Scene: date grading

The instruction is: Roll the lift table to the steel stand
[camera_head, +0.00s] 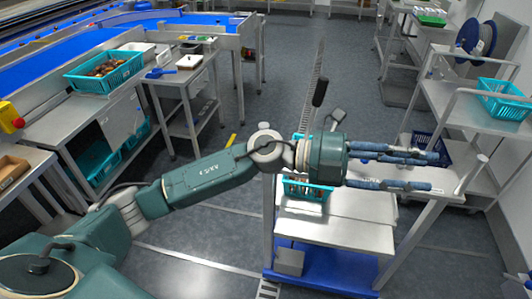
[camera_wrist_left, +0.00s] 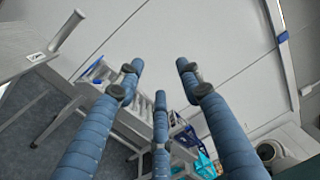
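The lift table (camera_head: 345,234), with a pale flat top and a blue base (camera_head: 320,272), stands at lower centre right in the head view. A teal crate (camera_head: 306,191) sits at its far left part, partly hidden by my left arm. My left gripper (camera_head: 428,170) is above the table's right side, its blue fingers spread and empty. In the left wrist view the fingers (camera_wrist_left: 160,72) are apart with nothing between them. A small steel stand (camera_head: 178,78) is at upper left, beside the conveyor; I cannot tell for certain that it is the task's stand. My right gripper is not in view.
A steel bench (camera_head: 95,104) with a teal crate of dates (camera_head: 104,70) is at left. A steel rack (camera_head: 455,105) with teal crate (camera_head: 503,100) is at right.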

